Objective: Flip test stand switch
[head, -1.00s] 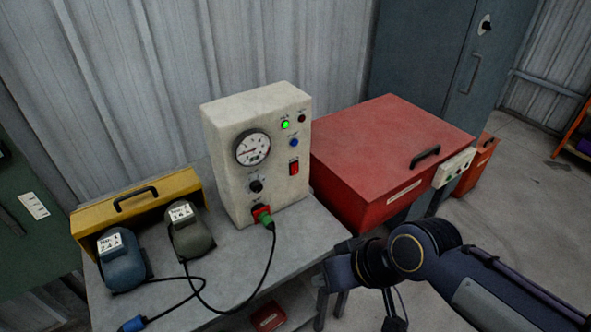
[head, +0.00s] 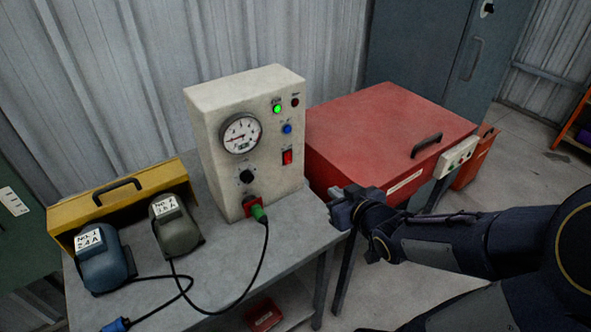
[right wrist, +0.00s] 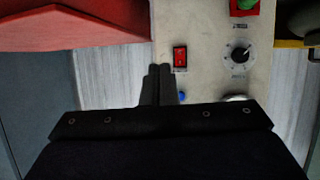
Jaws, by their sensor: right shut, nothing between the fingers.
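The test stand (head: 215,150) is a cream box standing upright on a grey bench. Its front carries a round gauge (head: 241,135), a lit green lamp (head: 277,109), a blue button (head: 287,128), a black knob (head: 246,177) and a red rocker switch (head: 287,157). A green plug (head: 259,213) with a black cable sits in its red socket. My right gripper (head: 338,205) is shut and empty, in front of the bench's right end, apart from the switch. In the right wrist view the switch (right wrist: 180,56) shows close beside the closed fingertips (right wrist: 158,70). My left gripper is out of view.
A red lidded box (head: 385,130) with a black handle stands right of the test stand, close to my right gripper. A blue motor (head: 105,262) and a grey motor (head: 177,227) sit by a yellow case (head: 75,217) at left. A cable crosses the bench front.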

